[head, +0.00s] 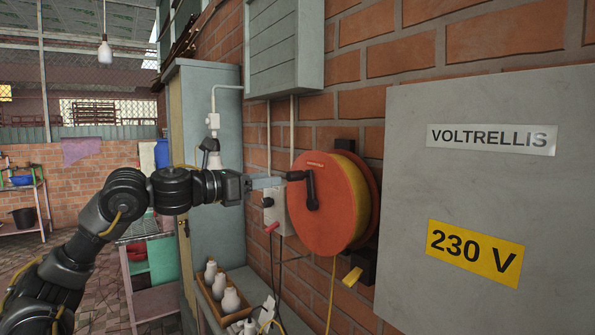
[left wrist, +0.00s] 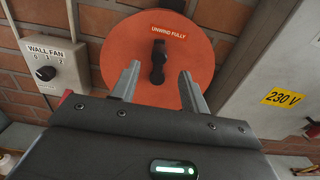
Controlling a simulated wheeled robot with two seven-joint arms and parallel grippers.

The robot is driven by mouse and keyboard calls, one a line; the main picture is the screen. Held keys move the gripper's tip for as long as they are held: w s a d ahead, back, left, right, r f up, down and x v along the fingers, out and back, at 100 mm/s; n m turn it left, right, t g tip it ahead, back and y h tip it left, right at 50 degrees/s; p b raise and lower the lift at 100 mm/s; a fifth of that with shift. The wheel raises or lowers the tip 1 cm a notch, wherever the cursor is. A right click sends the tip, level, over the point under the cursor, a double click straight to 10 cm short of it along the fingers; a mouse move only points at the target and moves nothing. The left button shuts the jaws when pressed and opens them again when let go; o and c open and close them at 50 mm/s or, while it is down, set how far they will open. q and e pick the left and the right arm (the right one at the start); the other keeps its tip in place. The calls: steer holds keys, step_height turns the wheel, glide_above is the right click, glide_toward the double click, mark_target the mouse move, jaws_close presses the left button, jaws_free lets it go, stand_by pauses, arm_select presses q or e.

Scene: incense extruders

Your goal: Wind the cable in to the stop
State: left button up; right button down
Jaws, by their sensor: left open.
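An orange cable reel (head: 320,215) hangs on the brick wall, with yellow cable (head: 332,290) hanging down from it. Its black crank (head: 311,190) has a knob sticking out toward the left at the top. My left gripper (head: 272,183) is open and empty, just left of the knob. In the left wrist view, the reel face (left wrist: 125,45) has an "UNWIND FULLY" label, and the crank (left wrist: 158,55) shows beyond and between the open fingertips (left wrist: 160,70). I cannot tell whether the fingers touch the knob. My right gripper is not in view.
A wall fan switch box (left wrist: 52,68) is left of the reel. A grey "230 V" cabinet (head: 480,190) stands close on the right. A yellow piece (head: 352,277) shows below the reel. A crate (head: 208,300) of white bottles stands below my arm.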

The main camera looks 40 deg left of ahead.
mark_target(289, 178)
arm_select(q)
steer(key=p+x, duration=0.5)
steer(key=x, duration=0.3)
steer(key=shift+w+r, duration=0.1)
steer(key=shift+w, duration=0.3)
steer(key=shift+w+d, duration=0.2)
steer(key=shift+w, duration=0.25)
jaws_close()
steer(key=shift+s+d+f+m+b, duration=0.2)
steer(key=shift+d+f+m+b, duration=0.1)
steer(key=shift+m, duration=0.2)
steer(key=shift+d+r+m, duration=0.1)
steer(key=shift+d+m, duration=0.2)
steer(key=shift+m, duration=0.3)
